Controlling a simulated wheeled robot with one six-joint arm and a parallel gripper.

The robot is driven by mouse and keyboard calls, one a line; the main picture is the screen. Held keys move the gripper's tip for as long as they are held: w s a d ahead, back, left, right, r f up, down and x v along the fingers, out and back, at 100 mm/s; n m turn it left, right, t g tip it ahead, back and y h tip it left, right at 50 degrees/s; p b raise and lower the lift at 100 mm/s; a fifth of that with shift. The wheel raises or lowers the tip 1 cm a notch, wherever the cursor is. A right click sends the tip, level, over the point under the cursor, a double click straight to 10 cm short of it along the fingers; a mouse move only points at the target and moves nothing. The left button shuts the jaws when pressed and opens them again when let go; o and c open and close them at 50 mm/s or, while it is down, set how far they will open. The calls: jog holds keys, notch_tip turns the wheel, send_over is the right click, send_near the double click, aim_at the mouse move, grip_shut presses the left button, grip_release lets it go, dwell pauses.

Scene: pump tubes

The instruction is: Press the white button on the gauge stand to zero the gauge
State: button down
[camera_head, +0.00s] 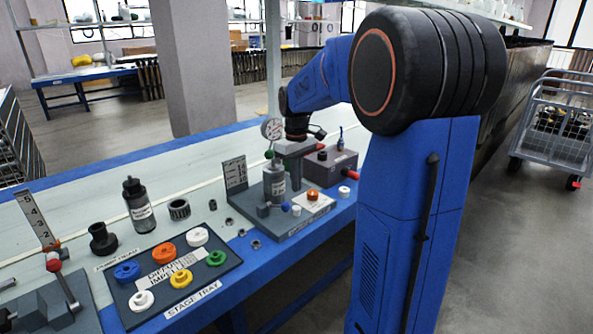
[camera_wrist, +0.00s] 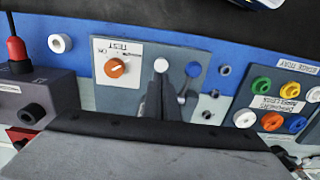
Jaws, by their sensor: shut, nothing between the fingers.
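The gauge stand has a grey base (camera_head: 290,228) with a round dial gauge (camera_head: 272,129) above a grey cylinder (camera_head: 274,184). The white button (camera_head: 296,210) is on the base between a blue round part (camera_head: 286,206) and a panel with an orange knob (camera_head: 313,195). In the wrist view the white button (camera_wrist: 161,65) shows just beyond my fingertips, with the orange knob to its left and the blue part to its right. My gripper (camera_wrist: 161,80) is shut and empty, pointing at the button. I cannot tell whether the tips touch it.
A dark box with a red part (camera_head: 330,165) stands right of the stand. The stage tray (camera_head: 122,304) with several coloured rings lies to the left. A black bottle (camera_head: 138,203) and loose metal rings stand nearby. The bench front edge is close to the stand.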

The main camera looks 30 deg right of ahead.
aim_at(297, 207)
notch_tip(297, 207, down, 6)
jog(key=shift+f, duration=0.1)
jog(key=shift+f, duration=0.1)
dwell(0.4)
jog(key=shift+s+a+f, duration=0.1)
jog(key=shift+s+f, duration=0.1)
jog(key=shift+f, duration=1.1)
notch_tip(297, 207, up, 15)
jog(key=shift+w, duration=0.25)
dwell(0.4)
jog(key=shift+f, duration=0.1)
dwell(1.1)
